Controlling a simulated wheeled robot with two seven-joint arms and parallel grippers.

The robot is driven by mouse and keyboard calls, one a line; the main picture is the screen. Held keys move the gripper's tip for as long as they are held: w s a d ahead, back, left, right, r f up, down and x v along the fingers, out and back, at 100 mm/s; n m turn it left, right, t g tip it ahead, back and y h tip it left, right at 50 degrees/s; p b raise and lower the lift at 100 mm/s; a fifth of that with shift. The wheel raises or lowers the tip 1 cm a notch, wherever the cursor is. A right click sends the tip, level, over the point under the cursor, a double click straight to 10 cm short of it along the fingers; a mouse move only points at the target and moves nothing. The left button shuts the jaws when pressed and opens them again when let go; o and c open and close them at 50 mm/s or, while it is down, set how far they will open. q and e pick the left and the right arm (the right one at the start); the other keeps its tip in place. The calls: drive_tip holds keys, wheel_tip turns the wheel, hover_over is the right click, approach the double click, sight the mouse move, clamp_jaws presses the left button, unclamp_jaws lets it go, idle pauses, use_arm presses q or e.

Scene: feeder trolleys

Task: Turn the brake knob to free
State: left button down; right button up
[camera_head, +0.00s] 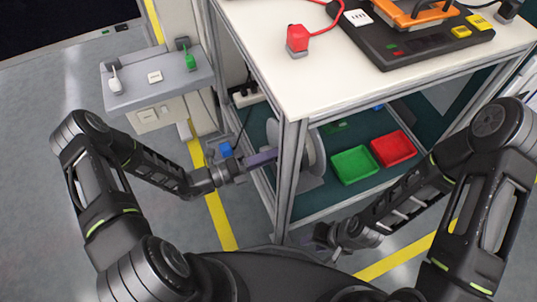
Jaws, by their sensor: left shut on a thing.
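My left gripper (232,168) is at the left side of the white-topped trolley (278,65), low down beside its front post. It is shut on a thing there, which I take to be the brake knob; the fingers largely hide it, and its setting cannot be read. A small blue piece (226,150) shows just above the gripper. A purple-grey bar (262,158) runs from the gripper toward the post; I cannot tell what it belongs to. My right gripper (320,237) is low in front of the trolley, apart from it; its jaw opening is unclear.
A red connector (298,38) and a black device (410,50) are on the trolley top. A grey shelf (140,98) is at left. The floor has yellow lines.

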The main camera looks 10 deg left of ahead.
use_arm(q)
drive_tip(key=shift+n, duration=0.5)
drive_tip(key=c, duration=0.9)
unclamp_jaws()
drive_tip(key=shift+a, duration=0.1)
drive_tip(key=v, duration=0.7)
drive_tip(key=shift+s+a+p, duration=0.2)
drive_tip(key=shift+a+p, duration=0.05)
drive_tip(key=shift+p, duration=0.2)
